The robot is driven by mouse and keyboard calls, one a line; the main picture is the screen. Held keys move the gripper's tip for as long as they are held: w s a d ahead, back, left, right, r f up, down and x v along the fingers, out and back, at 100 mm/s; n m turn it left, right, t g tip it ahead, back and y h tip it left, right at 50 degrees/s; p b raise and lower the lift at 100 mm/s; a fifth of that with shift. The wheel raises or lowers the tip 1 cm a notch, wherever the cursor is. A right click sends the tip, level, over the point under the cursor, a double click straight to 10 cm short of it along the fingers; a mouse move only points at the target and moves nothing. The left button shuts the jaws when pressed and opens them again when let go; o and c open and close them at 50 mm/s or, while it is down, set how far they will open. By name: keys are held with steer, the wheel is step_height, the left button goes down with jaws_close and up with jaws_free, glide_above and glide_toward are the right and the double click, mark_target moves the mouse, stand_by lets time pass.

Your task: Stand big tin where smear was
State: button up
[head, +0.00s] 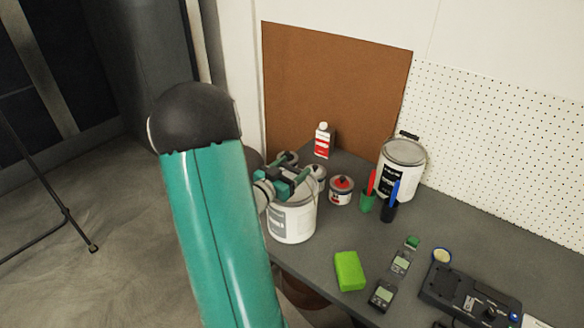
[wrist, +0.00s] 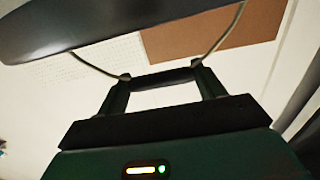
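The far tin (head: 402,172) stands upright against the pegboard. In the wrist view my gripper's fingers (wrist: 164,88) are apart, and a dark handle grip (wrist: 166,77) with wire at both ends spans between their tips. I cannot tell whether they clamp it. A dark rounded shape fills the top left there. I make out no smear.
A brown board (head: 330,85) stands behind.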

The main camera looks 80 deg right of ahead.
steer(key=shift+o, duration=1.4)
steer(key=shift+a+r, duration=0.1)
steer(key=v, duration=1.1)
steer(key=shift+w+a, duration=0.25)
steer(key=shift+a, duration=0.1)
